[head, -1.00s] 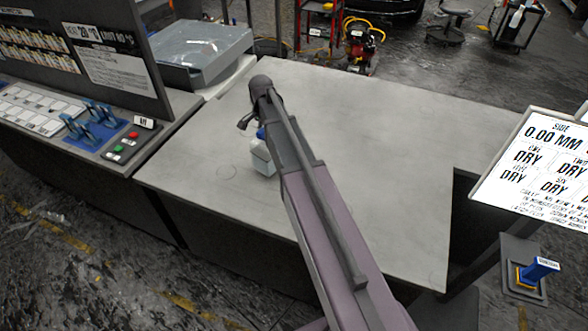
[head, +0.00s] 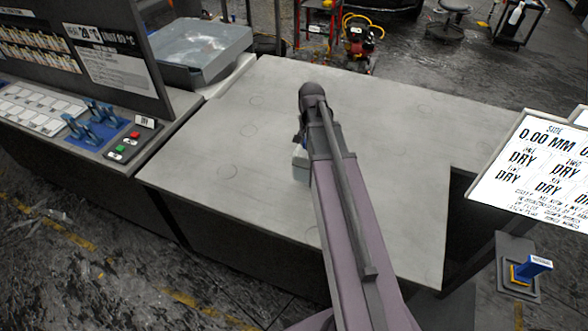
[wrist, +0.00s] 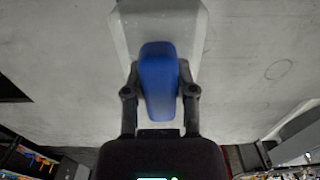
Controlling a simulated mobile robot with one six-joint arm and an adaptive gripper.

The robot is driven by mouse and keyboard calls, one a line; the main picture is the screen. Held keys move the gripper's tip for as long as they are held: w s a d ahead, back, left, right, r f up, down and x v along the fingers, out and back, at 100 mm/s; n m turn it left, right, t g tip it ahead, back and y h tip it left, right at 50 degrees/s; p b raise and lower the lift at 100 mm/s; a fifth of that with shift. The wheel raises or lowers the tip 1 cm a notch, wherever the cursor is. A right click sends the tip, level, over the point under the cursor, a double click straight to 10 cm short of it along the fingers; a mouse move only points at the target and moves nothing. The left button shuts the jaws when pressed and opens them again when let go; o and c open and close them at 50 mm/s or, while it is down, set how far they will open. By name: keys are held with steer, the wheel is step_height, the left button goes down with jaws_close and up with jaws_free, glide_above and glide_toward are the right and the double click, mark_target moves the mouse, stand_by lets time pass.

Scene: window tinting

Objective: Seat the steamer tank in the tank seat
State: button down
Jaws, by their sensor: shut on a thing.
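The steamer tank is a pale, boxy body (wrist: 123,35) with a blue handle (wrist: 158,75) on top in the wrist view. My gripper (wrist: 158,90) is shut on the blue handle, one finger on each side. In the head view the pale tank (head: 300,166) shows partly beside my arm, over the middle of the grey table (head: 215,130). My arm hides the rest of it and most of the gripper. I cannot tell how high the tank is above the table. I cannot make out the tank seat in either view.
A control panel with blue levers (head: 90,118) stands left. A grey tray (head: 200,52) is at the back left. A sign reading DRY (head: 530,160) and a blue-handled thing in a holder (head: 532,266) are at right. The table is largely bare, with faint ring marks.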

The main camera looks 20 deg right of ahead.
stand_by(0.3)
steer(key=w+a+f+b, duration=0.1)
steer(key=w+a, duration=0.7)
steer(key=w, duration=0.4)
steer(key=shift+w+f, duration=0.15)
steer(key=shift+w+a, duration=0.1)
steer(key=shift+w+a+f+b, duration=0.15)
steer(key=shift+w+f+b, duration=0.1)
steer(key=shift+f+b, duration=0.75)
steer(key=shift+w+a+f+b, duration=0.15)
steer(key=shift+w+f+b, duration=0.05)
steer(key=shift+f+b, duration=0.75)
steer(key=shift+c, duration=2.1)
jaws_free()
steer(key=shift+r, duration=0.1)
